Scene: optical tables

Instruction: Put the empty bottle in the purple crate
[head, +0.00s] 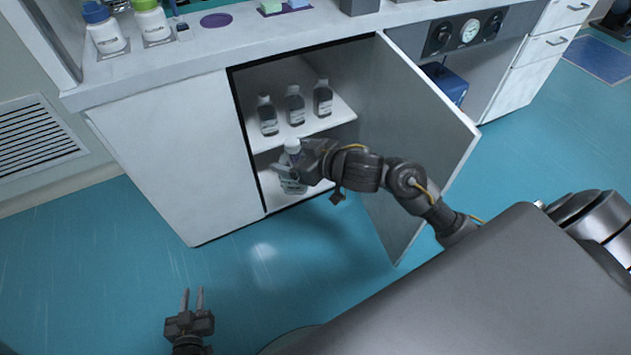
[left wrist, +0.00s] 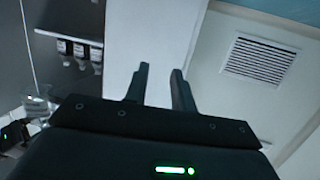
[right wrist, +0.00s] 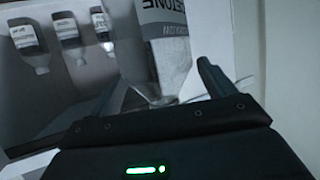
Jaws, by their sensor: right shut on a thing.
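A clear bottle with a white cap (head: 291,146) is upright in the open cabinet, below the shelf. Its label, partly reading "ETONE", shows close up in the right wrist view (right wrist: 165,25); its body looks clear. My right gripper (head: 288,170) is shut on this bottle, and the fingers and arm hide part of it. I cannot tell if its base touches the cabinet floor. My left gripper (head: 193,298) is open and empty above the blue floor; its fingers also show apart in the left wrist view (left wrist: 160,85). I see no purple crate in these views.
Several dark bottles (head: 295,104) stand on the cabinet shelf (head: 338,114) above. The open door (head: 420,125) stands just right of my right arm. A blue box (head: 446,83) sits beyond the door. The floor (head: 110,250) left of the cabinet is clear.

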